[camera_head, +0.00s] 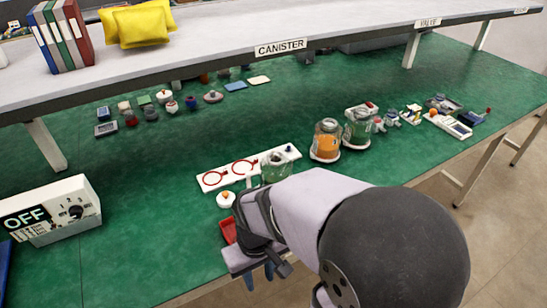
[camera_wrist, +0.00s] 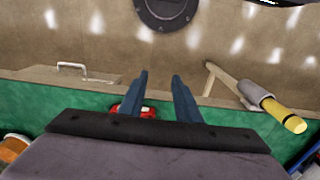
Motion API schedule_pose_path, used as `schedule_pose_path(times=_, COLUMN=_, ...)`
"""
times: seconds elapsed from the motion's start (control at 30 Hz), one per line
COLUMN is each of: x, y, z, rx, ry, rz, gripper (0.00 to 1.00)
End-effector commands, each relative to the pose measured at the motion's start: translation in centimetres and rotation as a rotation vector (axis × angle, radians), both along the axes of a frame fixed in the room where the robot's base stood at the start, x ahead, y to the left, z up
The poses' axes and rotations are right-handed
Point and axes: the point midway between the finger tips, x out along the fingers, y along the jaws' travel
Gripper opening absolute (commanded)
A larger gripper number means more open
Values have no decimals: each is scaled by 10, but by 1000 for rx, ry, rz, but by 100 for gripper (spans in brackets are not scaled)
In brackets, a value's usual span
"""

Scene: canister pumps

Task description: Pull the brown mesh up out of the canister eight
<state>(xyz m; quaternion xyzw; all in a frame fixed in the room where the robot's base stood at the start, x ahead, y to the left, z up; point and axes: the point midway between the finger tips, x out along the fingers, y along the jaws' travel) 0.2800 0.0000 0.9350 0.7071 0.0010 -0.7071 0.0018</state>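My gripper (camera_head: 259,277) hangs at the table's near edge in the head view. In the wrist view its two blue fingers (camera_wrist: 160,76) are apart with nothing between them, over the brown floor past the green edge. A clear canister (camera_head: 275,167) stands behind my arm, its lower part hidden. An orange-filled canister (camera_head: 326,141) and a green-filled canister (camera_head: 358,128) stand to its right on white bases. I cannot read a number on any of them, so I cannot tell which is canister eight. I cannot make out a brown mesh.
A red tray (camera_head: 228,231) lies close beside my gripper and shows in the wrist view (camera_wrist: 148,111). A white board with red rings (camera_head: 213,178) and a small white item (camera_head: 226,199) lie near the clear canister. An OFF box (camera_head: 50,210) stands left. The green table between is clear.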

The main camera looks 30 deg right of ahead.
Motion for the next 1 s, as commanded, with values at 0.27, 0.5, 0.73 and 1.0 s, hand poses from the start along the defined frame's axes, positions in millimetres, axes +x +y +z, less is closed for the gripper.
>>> schedule_pose_path(times=0.27, x=0, y=0, z=0, rx=0, ry=0, rz=0, gripper=30)
schedule_pose_path(times=0.5, x=1, y=0, z=1, rx=0, ry=0, rz=3, gripper=41)
schedule_pose_path(times=0.73, x=31, y=-7, z=24, rx=0, ry=0, rz=97, gripper=41)
schedule_pose_path(times=1.0, x=125, y=-39, z=79, rx=1, ry=3, rz=424, gripper=41)
